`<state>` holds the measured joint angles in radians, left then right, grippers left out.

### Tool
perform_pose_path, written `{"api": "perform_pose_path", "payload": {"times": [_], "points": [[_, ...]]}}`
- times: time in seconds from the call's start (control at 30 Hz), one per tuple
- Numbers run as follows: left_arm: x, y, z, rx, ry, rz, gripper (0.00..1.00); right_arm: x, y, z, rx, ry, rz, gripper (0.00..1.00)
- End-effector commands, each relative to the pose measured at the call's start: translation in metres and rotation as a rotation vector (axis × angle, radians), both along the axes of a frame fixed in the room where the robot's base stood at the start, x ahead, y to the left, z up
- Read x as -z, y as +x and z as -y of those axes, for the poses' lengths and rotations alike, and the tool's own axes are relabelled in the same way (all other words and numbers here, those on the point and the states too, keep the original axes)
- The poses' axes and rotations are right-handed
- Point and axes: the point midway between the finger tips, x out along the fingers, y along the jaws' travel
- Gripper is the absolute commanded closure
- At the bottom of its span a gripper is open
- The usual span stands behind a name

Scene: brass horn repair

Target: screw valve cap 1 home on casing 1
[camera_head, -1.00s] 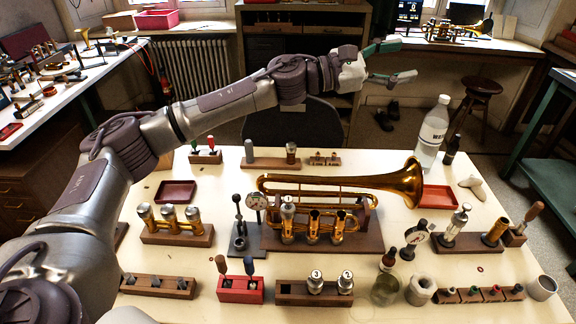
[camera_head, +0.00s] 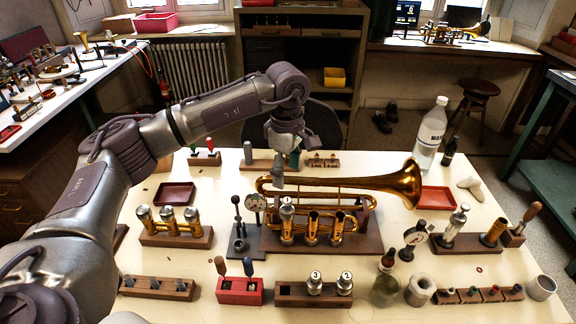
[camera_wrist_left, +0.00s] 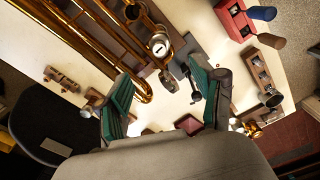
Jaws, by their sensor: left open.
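The brass horn (camera_head: 392,184) lies on a dark wooden stand in the middle of the table, its bell to the right. Casing 1 (camera_head: 287,232) is the leftmost of three upright casings. Silver valve cap 1 (camera_head: 287,208) sits on top of it; I cannot tell how tightly it is seated. The cap also shows in the left wrist view (camera_wrist_left: 159,45), marked 1. My left gripper (camera_head: 286,168) points down behind and above the cap, apart from it. In the wrist view its green-padded fingers (camera_wrist_left: 165,88) are spread and empty. My right gripper is not in view.
A wooden block (camera_head: 290,293) in front holds valves marked 3 and 2. A tall bottle (camera_head: 432,133) stands at the back right. Red trays (camera_head: 176,193) lie either side.

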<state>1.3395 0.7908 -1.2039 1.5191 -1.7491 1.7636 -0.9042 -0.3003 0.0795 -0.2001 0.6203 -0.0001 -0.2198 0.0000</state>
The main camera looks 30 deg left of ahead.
Motion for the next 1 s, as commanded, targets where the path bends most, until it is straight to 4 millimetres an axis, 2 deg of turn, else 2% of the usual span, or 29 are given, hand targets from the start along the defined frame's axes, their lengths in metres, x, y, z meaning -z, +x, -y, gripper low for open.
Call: {"api": "perform_pose_path", "payload": {"times": [0.4, 0.6, 0.8, 1.0], "points": [[0.077, -0.001, 0.001, 0.003, -0.003, -0.005, 0.32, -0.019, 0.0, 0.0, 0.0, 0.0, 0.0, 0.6], [0.109, -0.001, 0.001, 0.004, -0.005, -0.002, 0.32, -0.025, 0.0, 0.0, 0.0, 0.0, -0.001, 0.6], [0.125, 0.0, 0.001, 0.004, -0.004, 0.0, 0.32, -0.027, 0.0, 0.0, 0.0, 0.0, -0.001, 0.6], [0.127, 0.0, 0.001, 0.004, -0.004, 0.0, 0.32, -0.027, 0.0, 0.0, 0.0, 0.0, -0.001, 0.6]]}}
